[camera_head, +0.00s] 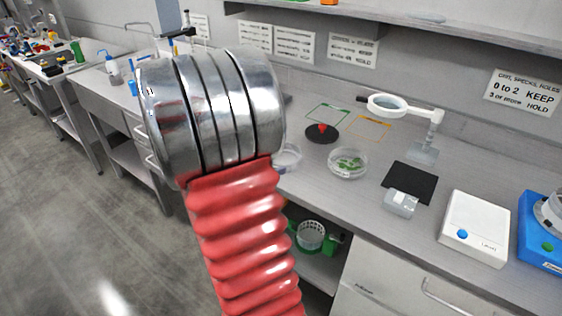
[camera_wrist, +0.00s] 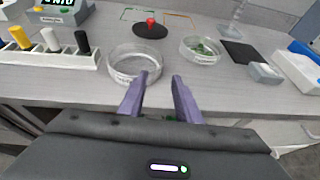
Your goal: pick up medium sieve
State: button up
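My gripper (camera_wrist: 160,80) shows in the wrist view with its two purple fingers apart and nothing between the tips. It is over the bench's front edge, just in front of a clear round dish (camera_wrist: 133,63). In the head view my arm hides the gripper and part of that dish (camera_head: 288,158). A round, pale, mesh-like vessel with a green rim (camera_head: 310,236) stands on the shelf under the bench. It may be a sieve, but I cannot tell its size class. The gripper is apart from it.
A dish of green leaves (camera_head: 347,163) stands on the bench (camera_head: 330,198). Near it are a black disc with a red knob (camera_head: 322,132), a magnifier (camera_head: 388,104), a black mat (camera_head: 410,182) and a white scale (camera_head: 475,227). A rack of colored pieces (camera_wrist: 45,59) is at left.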

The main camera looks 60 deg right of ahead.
aim_at(297, 168)
jog(key=shift+x, duration=4.3)
jog(key=shift+f, duration=0.1)
jog(key=shift+x, duration=2.6)
jog(key=shift+c, duration=0.7)
grip_shut()
